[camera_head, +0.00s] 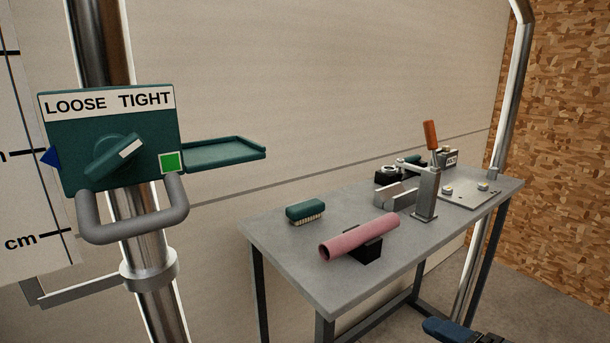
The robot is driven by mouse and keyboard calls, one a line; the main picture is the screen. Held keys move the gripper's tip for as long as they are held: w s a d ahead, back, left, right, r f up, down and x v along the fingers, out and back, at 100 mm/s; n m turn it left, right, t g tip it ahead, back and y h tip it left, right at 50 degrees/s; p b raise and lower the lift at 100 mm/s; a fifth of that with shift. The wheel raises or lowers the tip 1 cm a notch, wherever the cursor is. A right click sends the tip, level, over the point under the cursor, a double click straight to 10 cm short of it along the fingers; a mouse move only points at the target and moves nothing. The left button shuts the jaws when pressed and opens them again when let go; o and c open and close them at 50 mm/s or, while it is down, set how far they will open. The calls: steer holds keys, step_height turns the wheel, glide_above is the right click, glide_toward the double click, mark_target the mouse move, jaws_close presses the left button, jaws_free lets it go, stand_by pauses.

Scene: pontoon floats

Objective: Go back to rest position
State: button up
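What looks like part of my gripper (448,330), a dark blue piece with black parts beside it, shows at the bottom right edge. Most of it is cut off by the frame, so its fingers and opening cannot be made out. It is in front of and below the grey workbench (285,258), apart from the things on the bench top. The rest of my arm is out of view.
A green LOOSE/TIGHT box (75,150) with a knob, on a steel post (155,285), stands left, its knob's white mark toward TIGHT. A green tray (225,153) is beside it. The bench holds a pink tube (345,243), a brush (305,211) and a red-handled lever clamp (430,135).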

steer(key=s+d+f+n+t+h, duration=0.15)
steer(key=s+f, duration=0.25)
steer(key=s, duration=0.5)
steer(key=s+d+f+n+h, duration=0.1)
steer(key=s+f+n+h, duration=0.15)
steer(key=s+f, duration=0.4)
steer(key=s+r+n+h, duration=0.1)
steer(key=s+r+n, duration=0.2)
steer(key=s, duration=0.6)
steer(key=s+a+r+n+t, duration=0.1)
steer(key=s+r+n, duration=0.3)
steer(key=s, duration=0.6)
steer(key=shift+s+r+h, duration=0.2)
steer(key=shift+r+h, duration=0.2)
steer(key=shift+r, duration=0.45)
